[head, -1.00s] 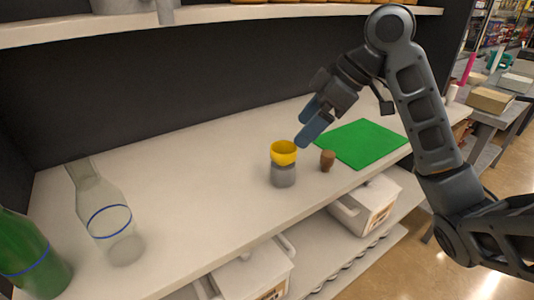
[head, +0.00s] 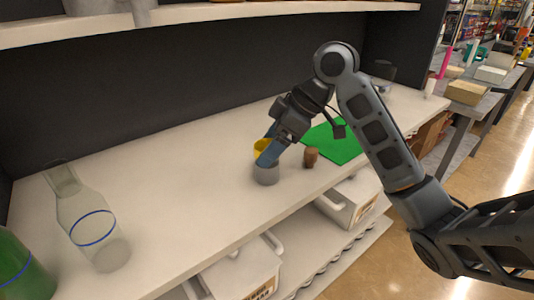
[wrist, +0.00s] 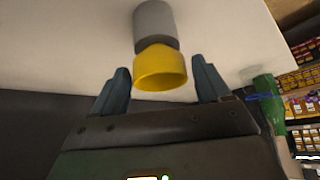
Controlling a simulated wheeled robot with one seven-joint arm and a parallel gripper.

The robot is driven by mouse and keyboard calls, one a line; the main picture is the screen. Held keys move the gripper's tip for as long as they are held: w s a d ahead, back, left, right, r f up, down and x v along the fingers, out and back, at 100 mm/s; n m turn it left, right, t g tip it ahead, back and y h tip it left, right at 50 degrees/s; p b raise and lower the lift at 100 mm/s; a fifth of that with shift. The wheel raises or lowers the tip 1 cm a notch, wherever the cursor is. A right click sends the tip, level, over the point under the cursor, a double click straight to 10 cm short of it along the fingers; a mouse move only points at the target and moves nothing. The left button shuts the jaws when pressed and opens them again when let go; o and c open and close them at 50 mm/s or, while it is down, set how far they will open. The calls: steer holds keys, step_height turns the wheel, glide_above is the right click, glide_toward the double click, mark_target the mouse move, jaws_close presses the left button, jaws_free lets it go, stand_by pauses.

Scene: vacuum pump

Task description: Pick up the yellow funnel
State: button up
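The yellow funnel (head: 262,148) sits on top of a grey cylinder (head: 266,174) on the white counter. In the wrist view the funnel (wrist: 160,68) lies between the two blue fingers of my gripper (wrist: 163,84), with a gap on each side. The grey cylinder (wrist: 154,24) is beyond it in that view. My gripper (head: 270,145) is open and angled down at the funnel. In the head view one finger hides part of the funnel.
A brown stopper (head: 311,157) stands right of the grey cylinder, beside a green mat (head: 340,144). A clear bottle (head: 88,220) and a green bottle (head: 22,268) stand at the left. White bins (head: 348,200) sit on the shelf below. The counter's middle is clear.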

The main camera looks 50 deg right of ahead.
steer(key=c, duration=0.8)
steer(key=shift+r, duration=0.1)
steer(key=shift+c, duration=0.2)
